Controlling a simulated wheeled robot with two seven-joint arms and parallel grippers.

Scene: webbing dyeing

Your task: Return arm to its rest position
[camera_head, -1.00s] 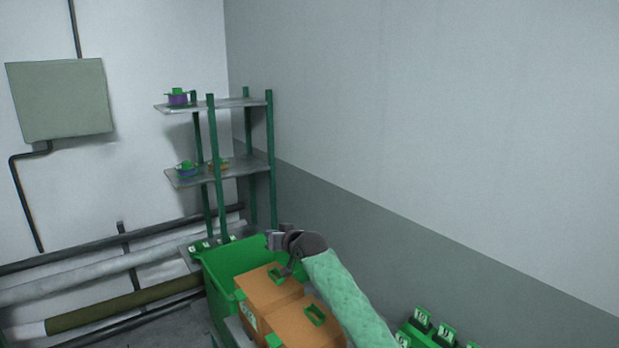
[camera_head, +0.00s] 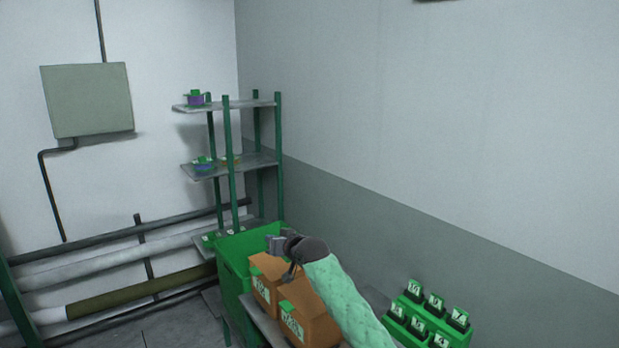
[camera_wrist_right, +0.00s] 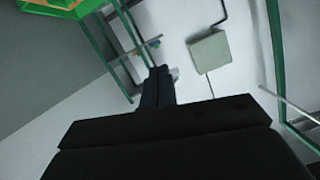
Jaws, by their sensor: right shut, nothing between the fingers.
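My right gripper (camera_head: 274,243) shows at the end of my green-sleeved right arm in the head view. It is shut with nothing between the fingers. It hangs in front of the green bin and just above the orange boxes as seen from the head; the gap in depth is hard to judge. The right wrist view shows its dark fingers (camera_wrist_right: 158,88) together, pointing toward the wall. My left gripper is in neither view.
A green bin (camera_head: 233,272) and orange boxes (camera_head: 307,322) stand below the arm. A green rack of numbered blocks (camera_head: 463,333) stands at right. A shelf with green posts (camera_head: 229,150) stands behind. Pipes (camera_head: 110,265) and a wall panel (camera_head: 88,100) are at left.

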